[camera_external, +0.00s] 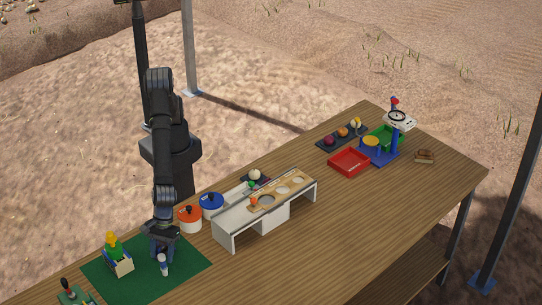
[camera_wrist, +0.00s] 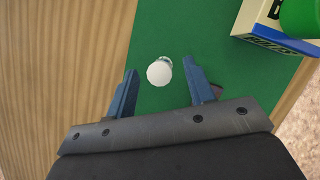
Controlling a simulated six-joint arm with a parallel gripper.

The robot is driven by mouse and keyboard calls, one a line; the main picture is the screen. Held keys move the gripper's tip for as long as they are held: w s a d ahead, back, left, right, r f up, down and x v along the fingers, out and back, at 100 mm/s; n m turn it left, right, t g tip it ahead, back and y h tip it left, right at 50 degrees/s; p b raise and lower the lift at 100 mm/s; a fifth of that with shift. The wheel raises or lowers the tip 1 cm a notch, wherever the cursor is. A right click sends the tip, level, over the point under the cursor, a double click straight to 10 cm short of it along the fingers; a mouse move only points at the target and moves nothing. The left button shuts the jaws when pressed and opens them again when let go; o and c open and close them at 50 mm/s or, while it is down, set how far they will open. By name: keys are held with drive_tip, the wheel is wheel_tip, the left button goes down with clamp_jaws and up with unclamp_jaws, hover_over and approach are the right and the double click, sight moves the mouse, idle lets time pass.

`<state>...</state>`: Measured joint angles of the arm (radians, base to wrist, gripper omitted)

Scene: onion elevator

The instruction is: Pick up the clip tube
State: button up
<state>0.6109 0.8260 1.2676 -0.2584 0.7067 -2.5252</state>
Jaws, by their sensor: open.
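The likely clip tube (camera_external: 163,265) is a small white tube with a blue part, standing on the green mat (camera_external: 190,273) near its front edge. In the wrist view I look down on its round white top (camera_wrist: 159,73). My gripper (camera_external: 160,254) is open and points down just behind and above the tube. In the wrist view, my blue fingertips (camera_wrist: 160,69) are to either side of the white top, with a gap on both sides. Nothing is held. I cannot tell the exact height between the fingertips and the tube.
A white-and-blue box with a green and yellow item (camera_external: 117,258) stands left of my gripper; its corner shows in the wrist view (camera_wrist: 280,28). Orange (camera_external: 190,219) and blue (camera_external: 211,206) lidded pots and a white bench (camera_external: 234,228) are to the right. The front-right table is clear.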

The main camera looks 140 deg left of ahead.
sight(162, 267)
drive_tip(key=x, duration=0.5)
drive_tip(key=shift+a, duration=0.2)
drive_tip(key=c, duration=1.1)
drive_tip(key=shift+o, duration=0.2)
drive_tip(key=shift+r, duration=0.1)
